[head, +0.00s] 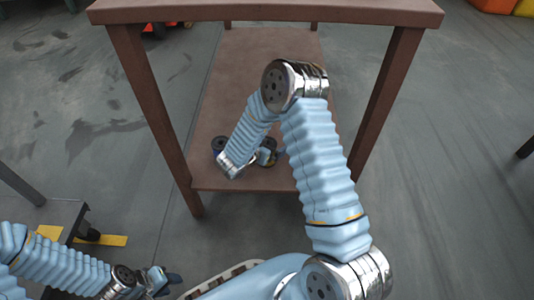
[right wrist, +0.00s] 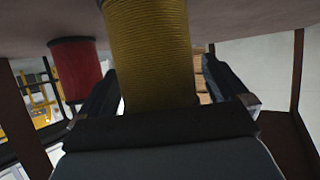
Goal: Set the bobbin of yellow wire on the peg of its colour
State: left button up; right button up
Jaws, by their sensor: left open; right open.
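In the right wrist view, the bobbin of yellow wire (right wrist: 148,50) stands between the two dark fingers of my right gripper (right wrist: 160,85). The jaws are open, one finger on each side of it, and I cannot tell whether they touch it. In the head view my right arm reaches under the table top to the lower shelf (head: 255,75). Small dark round shapes (head: 220,143) show there beside my wrist, their wire colours unclear. My left gripper (head: 162,282) is open and empty at the bottom left, above the floor. No peg can be made out.
A red bobbin (right wrist: 76,70) stands near the yellow one. The table top (head: 265,12) lies above the shelf, and its brown legs (head: 155,115) flank my right arm.

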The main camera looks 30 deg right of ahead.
jog(key=c, duration=1.3)
